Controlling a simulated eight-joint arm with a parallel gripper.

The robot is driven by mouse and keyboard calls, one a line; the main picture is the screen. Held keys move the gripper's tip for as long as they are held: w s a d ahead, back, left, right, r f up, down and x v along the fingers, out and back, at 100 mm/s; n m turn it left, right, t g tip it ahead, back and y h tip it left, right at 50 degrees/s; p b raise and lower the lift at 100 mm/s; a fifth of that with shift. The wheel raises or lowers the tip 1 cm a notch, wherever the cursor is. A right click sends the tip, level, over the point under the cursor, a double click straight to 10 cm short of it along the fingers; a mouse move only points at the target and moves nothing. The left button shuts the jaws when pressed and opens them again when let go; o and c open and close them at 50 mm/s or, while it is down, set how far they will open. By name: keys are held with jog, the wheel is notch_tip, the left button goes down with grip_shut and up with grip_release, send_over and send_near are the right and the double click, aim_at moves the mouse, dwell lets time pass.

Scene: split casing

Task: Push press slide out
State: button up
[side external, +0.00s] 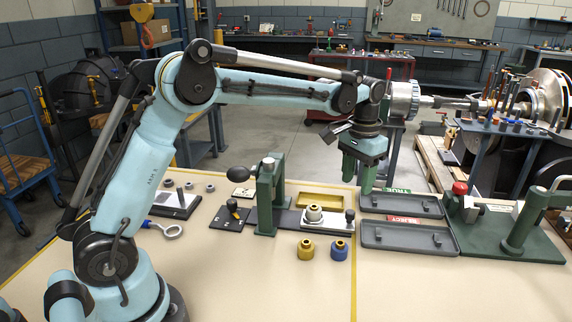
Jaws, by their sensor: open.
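The green press (265,200) stands upright mid-table, with a black ball handle on its left. A flat slide plate (290,220) lies at its base and extends to the right. A pale stepped ring part (313,214) sits on the plate, and a dark knob (349,216) stands at its right end. How far the plate reaches under the press is hidden by the frame. My gripper (358,182) is open and empty, pointing down above and slightly right of the knob, apart from it.
Yellow (305,249) and blue (339,250) bushings stand in front of the slide. Two grey trays, one marked reject (410,238), lie to the right. A green fixture with a red knob (460,188) stands farther right. The front of the table is clear.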

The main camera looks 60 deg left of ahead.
jog(key=shift+r, duration=1.75)
jog(key=shift+s, duration=0.1)
jog(key=s+r+t, duration=0.3)
jog(key=s+t, duration=0.1)
jog(key=s, duration=0.7)
jog(key=s+f+t, duration=0.3)
jog(key=s+f, duration=0.1)
jog(key=s, duration=0.5)
jog(key=shift+s+f, duration=0.15)
jog(key=shift+f, duration=0.25)
